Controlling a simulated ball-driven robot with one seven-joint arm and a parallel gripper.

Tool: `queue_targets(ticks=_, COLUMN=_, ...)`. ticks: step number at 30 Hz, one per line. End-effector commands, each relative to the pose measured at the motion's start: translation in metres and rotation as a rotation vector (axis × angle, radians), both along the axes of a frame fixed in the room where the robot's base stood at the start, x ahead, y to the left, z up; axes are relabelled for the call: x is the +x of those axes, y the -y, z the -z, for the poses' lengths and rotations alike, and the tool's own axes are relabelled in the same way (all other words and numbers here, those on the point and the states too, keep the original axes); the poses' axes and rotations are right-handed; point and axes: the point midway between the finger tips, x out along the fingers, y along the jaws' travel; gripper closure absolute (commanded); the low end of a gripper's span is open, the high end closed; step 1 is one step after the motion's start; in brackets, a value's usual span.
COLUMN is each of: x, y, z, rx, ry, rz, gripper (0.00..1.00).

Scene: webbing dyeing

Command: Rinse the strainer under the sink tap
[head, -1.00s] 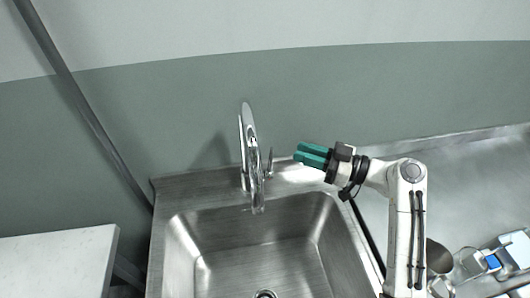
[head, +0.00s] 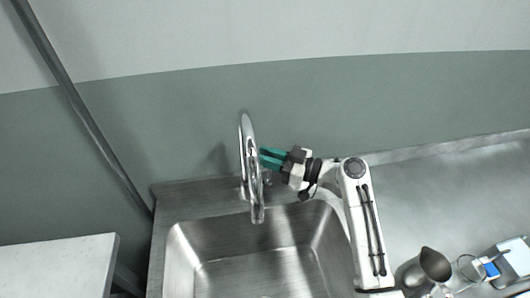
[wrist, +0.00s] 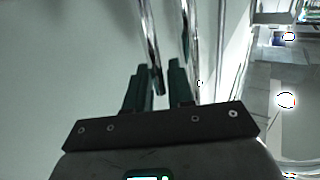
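The chrome sink tap (head: 247,150) stands at the back rim of the steel sink (head: 185,250), its spout curving down over the basin. No water shows from it. My gripper (head: 264,159) is beside the tap's right side, pointing left, at the handle, which it partly hides. In the wrist view my gripper (wrist: 160,82) has its two dark fingers apart. A slim chrome rod (wrist: 150,45) ends between them, and another chrome part is by the right finger. Contact is unclear. A thin wire ring (head: 459,264) lies on the right counter; I cannot tell whether it is the strainer.
A steel pitcher (head: 430,262) stands on the counter right of the sink. A pale device with a blue part (head: 491,269) is at the lower right. A white tabletop (head: 60,262) is left of the sink. A wall runs close behind the tap.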

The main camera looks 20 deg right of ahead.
Motion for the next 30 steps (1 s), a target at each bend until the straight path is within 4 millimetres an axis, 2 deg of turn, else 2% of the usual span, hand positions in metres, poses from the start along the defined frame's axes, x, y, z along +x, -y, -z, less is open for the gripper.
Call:
queue_targets(ticks=11, x=0.0046, y=-0.0053, z=0.0006, rx=0.0, ry=0.0, rz=0.0, gripper=0.77)
queue_targets(ticks=19, x=0.0045, y=-0.005, z=0.0005, rx=0.0, ry=0.0, rz=0.0, gripper=1.0)
queue_targets(ticks=30, x=0.0044, y=-0.0047, z=0.0005, rx=0.0, ry=0.0, rz=0.0, gripper=1.0)
